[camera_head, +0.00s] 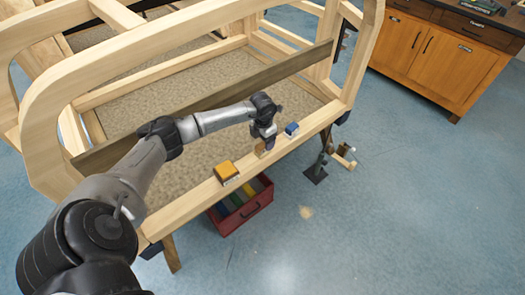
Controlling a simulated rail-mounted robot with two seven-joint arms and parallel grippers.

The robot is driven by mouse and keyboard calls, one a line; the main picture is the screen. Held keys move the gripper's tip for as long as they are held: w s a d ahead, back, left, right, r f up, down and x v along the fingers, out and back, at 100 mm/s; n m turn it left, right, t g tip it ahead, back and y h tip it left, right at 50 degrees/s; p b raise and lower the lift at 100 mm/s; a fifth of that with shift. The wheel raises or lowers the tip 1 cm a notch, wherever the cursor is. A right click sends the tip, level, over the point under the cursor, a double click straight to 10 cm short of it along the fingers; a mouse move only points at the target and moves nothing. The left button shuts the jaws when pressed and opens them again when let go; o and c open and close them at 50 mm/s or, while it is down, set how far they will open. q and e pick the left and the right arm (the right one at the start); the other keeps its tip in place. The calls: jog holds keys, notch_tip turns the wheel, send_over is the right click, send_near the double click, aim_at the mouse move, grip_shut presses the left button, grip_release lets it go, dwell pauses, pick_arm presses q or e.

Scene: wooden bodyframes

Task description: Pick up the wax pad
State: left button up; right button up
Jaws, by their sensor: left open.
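My left arm reaches in from the left, and its gripper (268,143) points down at the front wooden rail (190,208) of the bodyframe. The gripper is open. Just under and beside its fingers is a small tan piece (259,149) on the rail, partly hidden. A yellow-orange block (225,170) with a pale lower edge sits on the rail to the left of the gripper. A small blue block (292,129) sits on the rail to the right of it. I cannot tell for sure which of these is the wax pad. My right gripper is not in view.
A dark plank (300,62) runs across the frame behind the gripper. A red crate (262,203) with coloured contents stands below the rail. A dark metal stand (316,171) is on the floor to the right. A wooden cabinet (438,58) stands at the back right. The blue floor at right is mostly clear.

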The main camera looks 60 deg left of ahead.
aim_at(263, 144)
pick_arm(q)
jog(key=shift+w+d+f+b, duration=0.1)
jog(key=shift+f+b, duration=0.8)
jog(key=shift+f, duration=2)
jog(key=shift+r, duration=0.1)
jog(key=c, duration=1)
